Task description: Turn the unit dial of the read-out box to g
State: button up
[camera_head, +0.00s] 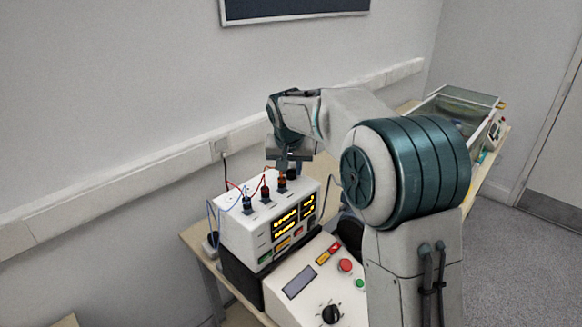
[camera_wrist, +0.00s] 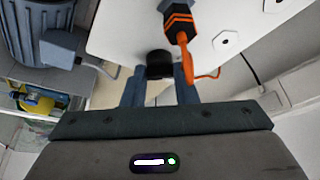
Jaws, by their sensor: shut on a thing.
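The read-out box (camera_head: 262,240) is a white case with lit yellow displays on its front, standing on the bench. Its unit dial is a black round knob (camera_wrist: 160,62) on the white top panel, seen in the wrist view between my two fingers. In the head view the dial (camera_head: 292,174) shows at the far right end of the top, just under my fingers. My gripper (camera_head: 291,160) reaches down from above and is shut on the dial; it also shows in the wrist view (camera_wrist: 160,82). The dial's markings and pointer cannot be read in either view.
Several plugs with red and blue leads, such as an orange plug (camera_wrist: 180,22), stand on the box top close beside the dial. A sloped console (camera_head: 300,285) with a black knob and buttons sits in front. A wall rail (camera_head: 110,195) runs behind.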

jog(key=m+h, duration=0.1)
jog(key=m, duration=0.2)
jog(key=shift+a+b, duration=0.15)
jog(key=shift+b, duration=0.15)
jog(key=m+h, duration=0.1)
jog(key=m, duration=0.1)
jog(key=m+g, duration=0.1)
jog(key=m, duration=0.1)
jog(key=shift+w+r+m+h+p, duration=0.1)
jog(key=shift+m+h+p, duration=0.25)
jog(key=shift+m+h, duration=0.05)
jog(key=m+g+p, duration=0.1)
jog(key=m, duration=0.2)
jog(key=shift+w+a+m+h+p, duration=0.1)
jog(key=shift+m+h+p, duration=0.2)
jog(key=shift+h, duration=0.1)
jog(key=m+g+p, duration=0.1)
jog(key=m, duration=0.1)
jog(key=m+p, duration=0.1)
jog(key=m, duration=0.1)
jog(key=shift+w+g+h, duration=0.1)
jog(key=shift+g+h, duration=0.2)
jog(key=shift+g, duration=0.1)
jog(key=shift+m+p, duration=0.3)
jog(key=shift+p, duration=0.05)
jog(key=o, duration=1)
